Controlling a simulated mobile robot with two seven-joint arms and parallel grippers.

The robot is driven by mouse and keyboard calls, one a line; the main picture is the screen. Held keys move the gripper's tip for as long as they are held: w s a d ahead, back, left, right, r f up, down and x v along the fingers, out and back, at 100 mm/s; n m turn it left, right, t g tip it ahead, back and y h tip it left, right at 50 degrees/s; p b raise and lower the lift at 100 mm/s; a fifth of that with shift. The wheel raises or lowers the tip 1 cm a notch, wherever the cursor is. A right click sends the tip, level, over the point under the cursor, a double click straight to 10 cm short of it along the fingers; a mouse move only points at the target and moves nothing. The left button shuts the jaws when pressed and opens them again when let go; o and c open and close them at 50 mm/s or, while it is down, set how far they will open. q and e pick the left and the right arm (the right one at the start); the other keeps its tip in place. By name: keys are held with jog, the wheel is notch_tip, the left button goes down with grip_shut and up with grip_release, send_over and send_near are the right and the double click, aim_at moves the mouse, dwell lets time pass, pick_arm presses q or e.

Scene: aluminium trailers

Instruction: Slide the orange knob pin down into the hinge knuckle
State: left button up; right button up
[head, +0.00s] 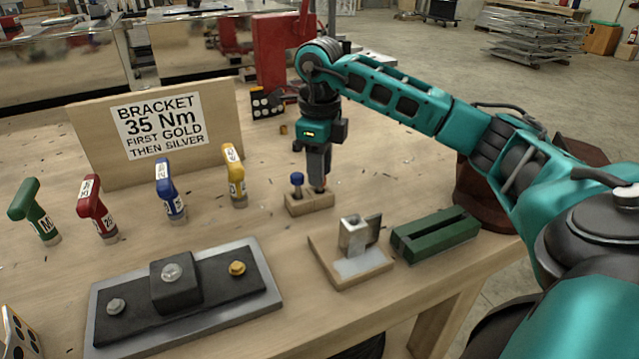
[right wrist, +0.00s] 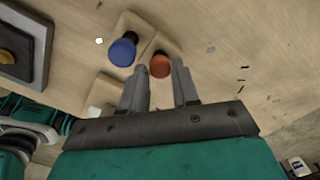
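My right gripper (head: 318,186) points straight down over a small wooden block (head: 306,206) in the head view. In the right wrist view the gripper (right wrist: 160,75) is open. The orange knob pin (right wrist: 160,65) shows between its fingertips, with no clear contact; the fingers hide it in the head view. A blue knob pin (head: 297,181) stands upright in the same block, left of the gripper. The hinge knuckle is on or beside an aluminium bracket (head: 353,236) with an upright grey plate (head: 374,232), on a wooden base (head: 352,279). My left gripper is not in view.
A green slotted block (head: 436,236) lies right of the hinge base. A dark plate with bolts (head: 205,296) lies front left. Several coloured T-handled tools, including a yellow one (head: 235,178), stand before a sign board (head: 93,150).

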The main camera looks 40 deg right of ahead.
grip_shut()
jog(key=shift+r, duration=0.1)
